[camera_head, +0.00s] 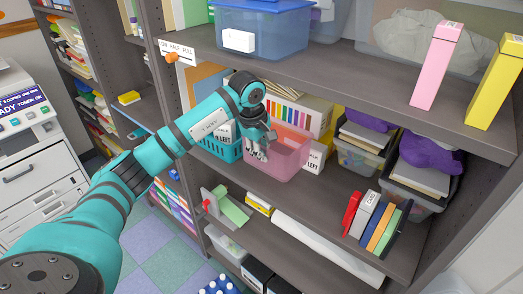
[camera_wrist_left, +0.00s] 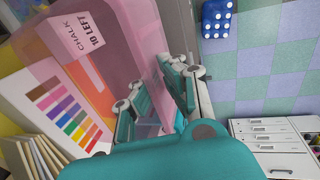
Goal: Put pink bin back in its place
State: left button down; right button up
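The pink bin (camera_head: 290,160) is translucent and stands at the middle shelf level, between a teal basket and a clear bin. Its pink wall (camera_wrist_left: 150,45) fills much of the left wrist view, where a white label reads "CHALK 10 LEFT". My left gripper (camera_head: 262,146) is at the bin's near left rim. In the left wrist view, the fingers (camera_wrist_left: 158,98) lie on both sides of the wall and look shut on it. I cannot tell whether the bin's base touches the shelf. My right gripper is not in view.
The teal basket (camera_head: 222,150) is close on the left. Clear bins (camera_head: 360,155) with purple items are on the right. A shelf (camera_head: 370,75) with a blue bin (camera_head: 262,30) and upright boxes runs above.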

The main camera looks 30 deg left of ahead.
aim_at(262, 171)
pick_arm(q)
notch_tip(262, 171, down, 6)
jog(key=b, duration=0.3)
jog(key=shift+r+b, duration=0.25)
jog(key=shift+b, duration=0.15)
jog(key=shift+f+b, duration=0.7)
jog(key=shift+f, duration=0.15)
jog(key=shift+f, duration=0.35)
jog(key=c, duration=1.1)
grip_release()
jog(key=shift+r, duration=0.1)
jog(key=v, duration=1.1)
jog(key=shift+s+r, duration=0.1)
jog(key=shift+r, duration=0.25)
